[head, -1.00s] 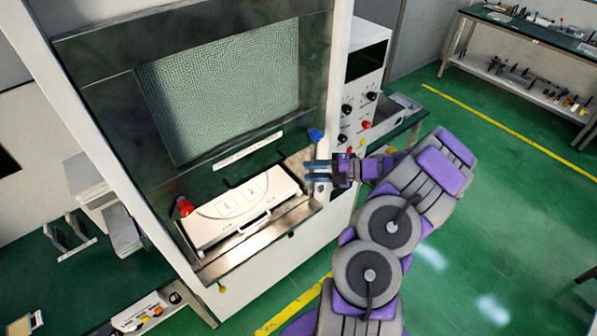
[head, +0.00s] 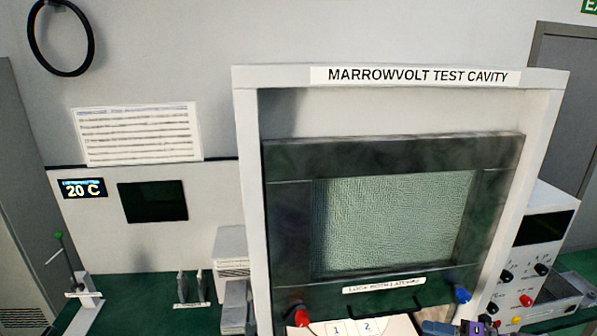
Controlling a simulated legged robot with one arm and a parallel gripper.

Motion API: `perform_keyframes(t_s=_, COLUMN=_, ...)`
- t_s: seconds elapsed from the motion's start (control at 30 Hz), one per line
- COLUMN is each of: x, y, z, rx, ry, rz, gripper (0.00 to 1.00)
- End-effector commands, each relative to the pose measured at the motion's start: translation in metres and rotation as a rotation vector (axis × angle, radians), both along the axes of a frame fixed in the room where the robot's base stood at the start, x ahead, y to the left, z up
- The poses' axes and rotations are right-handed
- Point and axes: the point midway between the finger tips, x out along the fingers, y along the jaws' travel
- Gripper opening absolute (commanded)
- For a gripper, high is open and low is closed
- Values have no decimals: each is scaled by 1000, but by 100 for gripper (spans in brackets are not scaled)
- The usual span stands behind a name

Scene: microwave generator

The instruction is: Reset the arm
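My gripper (head: 440,328) shows only in part at the bottom edge of the head view, right of centre. Its bluish fingers and a purple part beside them are cut off by the frame, so the finger gap cannot be made out. It is near the lower right front of the white test cavity (head: 247,180), below the blue knob (head: 462,295). Most of my arm is out of view.
The cavity has a dark panel with a mesh window (head: 395,222), a red knob (head: 302,316) and a white piece marked 1 and 2 (head: 350,328) below. A control unit (head: 540,240) stands right. A green bench (head: 140,290) is left.

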Motion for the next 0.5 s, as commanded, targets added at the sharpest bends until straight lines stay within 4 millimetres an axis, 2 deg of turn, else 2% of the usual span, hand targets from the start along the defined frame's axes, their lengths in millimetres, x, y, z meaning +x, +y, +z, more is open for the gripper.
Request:
perform_keyframes(t_s=0.03, x=3, y=26, z=2, rx=-65, ry=-62, rz=83, gripper=36)
perform_keyframes(t_s=0.2, x=-7, y=104, z=13, rx=-281, ry=-291, rz=361, gripper=36)
perform_keyframes(t_s=0.37, x=-32, y=165, z=13, rx=-454, ry=-520, rz=629, gripper=36)
perform_keyframes(t_s=0.5, x=-62, y=207, z=8, rx=-576, ry=-730, rz=870, gripper=36)
